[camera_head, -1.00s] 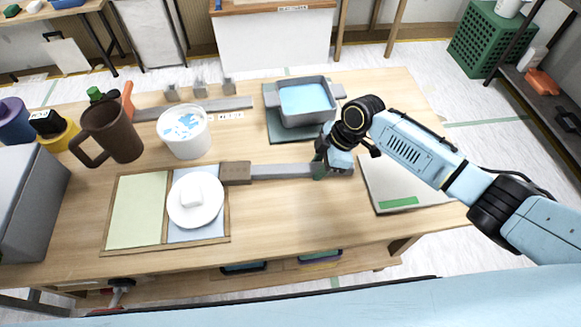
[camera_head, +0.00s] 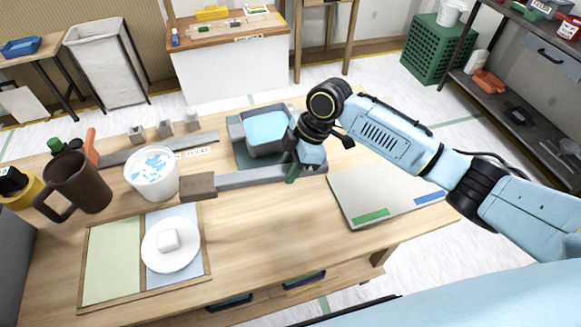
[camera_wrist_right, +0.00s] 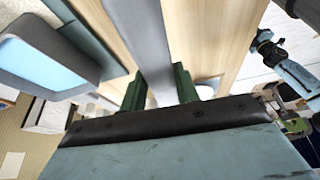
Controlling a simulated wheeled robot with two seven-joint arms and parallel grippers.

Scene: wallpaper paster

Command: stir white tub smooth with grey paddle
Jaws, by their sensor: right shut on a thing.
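The white tub (camera_head: 152,175), with blue patches on its white contents, stands at the left of the table in the head view. My right gripper (camera_head: 292,170) is shut on the grey paddle's long bar (camera_head: 250,178); its green fingers also grip it in the right wrist view (camera_wrist_right: 160,88). The bar points left and ends in a brown block (camera_head: 198,186) beside the tub's right side. The paddle appears raised above the table and outside the tub. My left gripper is not in the head view; a blue arm with green parts (camera_wrist_right: 294,125) at the wrist view's right may be it, too small to judge.
A grey tray (camera_head: 262,145) with blue contents stands behind the bar. A brown mug (camera_head: 80,185) is left of the tub. A white plate (camera_head: 170,258) with a white block lies on a framed mat (camera_head: 112,262). A pale board (camera_head: 380,190) lies to the right.

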